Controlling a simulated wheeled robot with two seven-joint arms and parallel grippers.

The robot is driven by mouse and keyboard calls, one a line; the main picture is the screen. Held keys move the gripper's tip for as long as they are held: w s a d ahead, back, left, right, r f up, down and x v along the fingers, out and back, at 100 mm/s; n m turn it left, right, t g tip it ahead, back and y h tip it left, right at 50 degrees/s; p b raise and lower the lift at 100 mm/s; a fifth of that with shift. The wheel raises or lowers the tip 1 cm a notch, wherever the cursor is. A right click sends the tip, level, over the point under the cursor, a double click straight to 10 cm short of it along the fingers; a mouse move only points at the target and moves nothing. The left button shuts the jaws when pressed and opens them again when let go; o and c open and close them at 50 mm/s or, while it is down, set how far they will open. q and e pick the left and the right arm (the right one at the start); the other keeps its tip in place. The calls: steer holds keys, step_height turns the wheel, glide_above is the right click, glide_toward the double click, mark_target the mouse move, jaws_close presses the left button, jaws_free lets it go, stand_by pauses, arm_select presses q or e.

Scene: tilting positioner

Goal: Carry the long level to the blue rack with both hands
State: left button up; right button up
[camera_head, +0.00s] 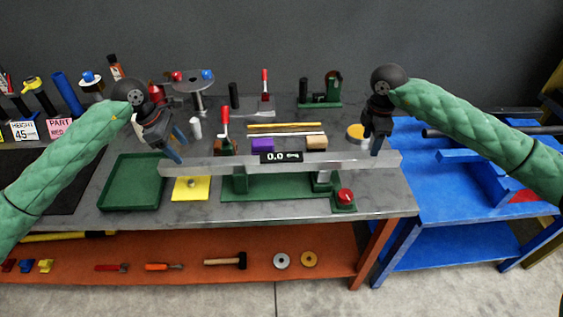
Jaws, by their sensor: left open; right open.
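The long level (350,161) is a grey bar with a dark display reading 0.0 near its middle. It lies across two green supports (240,180) near the front of the grey bench. My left gripper (176,151) is open at the level's left end, with its fingertips close to the bar. My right gripper (376,146) is open near the level's right end, fingers pointing down by the bar. I cannot tell whether either gripper touches it. The blue rack (440,200) stands right of the bench, with blue uprights on top, partly hidden by my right arm.
A green tray (132,182), a yellow plate (191,188) and a red button (345,196) sit near the bench front. Red-handled clamps (225,125), a purple block (262,145) and a round tilting stand (194,82) are behind the level. An orange shelf (190,255) holds tools below.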

mark_target(193, 162)
arm_select(q)
steer(key=shift+x, duration=3.8)
arm_select(e)
steer(key=shift+f, duration=3.8)
arm_select(q)
jaws_close()
arm_select(e)
jaws_close()
arm_select(q)
steer(key=shift+r, duration=0.1)
arm_select(e)
steer(key=shift+w+r, duration=0.1)
